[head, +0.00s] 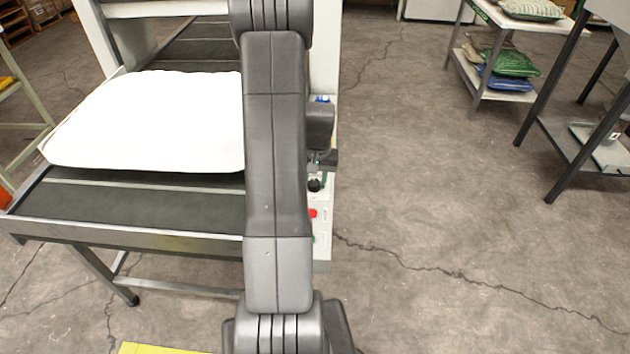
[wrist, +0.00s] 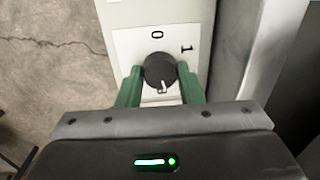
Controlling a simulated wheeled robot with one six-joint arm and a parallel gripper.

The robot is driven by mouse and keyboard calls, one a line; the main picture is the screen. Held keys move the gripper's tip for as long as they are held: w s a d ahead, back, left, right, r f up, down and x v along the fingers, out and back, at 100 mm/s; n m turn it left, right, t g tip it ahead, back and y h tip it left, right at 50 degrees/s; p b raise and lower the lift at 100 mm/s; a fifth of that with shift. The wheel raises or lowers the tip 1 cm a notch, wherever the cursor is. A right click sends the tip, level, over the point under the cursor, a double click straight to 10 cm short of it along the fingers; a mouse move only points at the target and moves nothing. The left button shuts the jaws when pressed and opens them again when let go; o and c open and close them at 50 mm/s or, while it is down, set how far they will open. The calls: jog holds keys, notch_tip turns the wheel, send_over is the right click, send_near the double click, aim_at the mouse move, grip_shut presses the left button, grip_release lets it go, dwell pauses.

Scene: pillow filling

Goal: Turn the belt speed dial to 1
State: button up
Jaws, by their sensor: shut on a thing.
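The belt speed dial (wrist: 154,66) is a round black knob on a white plate (wrist: 125,48) in the wrist view. The plate carries a 0 above the dial and a tilted 1 at its upper right. A white mark on the dial sits at its lower side, pointing away from both the 0 and the 1. My gripper (wrist: 159,72) is shut on the dial, one green finger on its left and one on its right. In the head view my arm hides much of the control panel, and I cannot tell this dial apart there.
A conveyor (head: 140,205) carries a white pillow (head: 150,120) left of my arm. A red button (head: 313,213) and a black knob (head: 314,185) show on the panel beside my arm. Shelves with sacks (head: 512,62) stand at the upper right. The floor right of the panel is clear.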

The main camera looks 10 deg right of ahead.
jog(key=n+b, duration=0.1)
jog(key=n, duration=0.4)
jog(key=shift+w+n, duration=0.1)
jog(key=shift+n, duration=0.2)
jog(key=n+b, duration=0.1)
jog(key=n, duration=0.4)
jog(key=shift+g, duration=0.3)
jog(key=n, duration=0.5)
jog(key=shift+a+n+b, duration=0.1)
jog(key=shift+n+b, duration=0.2)
jog(key=shift+n, duration=0.1)
jog(key=n, duration=0.4)
jog(key=shift+n+h, duration=0.3)
jog(key=shift+n, duration=0.1)
jog(key=shift+r, duration=0.1)
jog(key=o, duration=1)
jog(key=shift+c, duration=0.2)
notch_tip(320, 180, up, 14)
jog(key=p, duration=0.1)
jog(key=shift+w, duration=0.4)
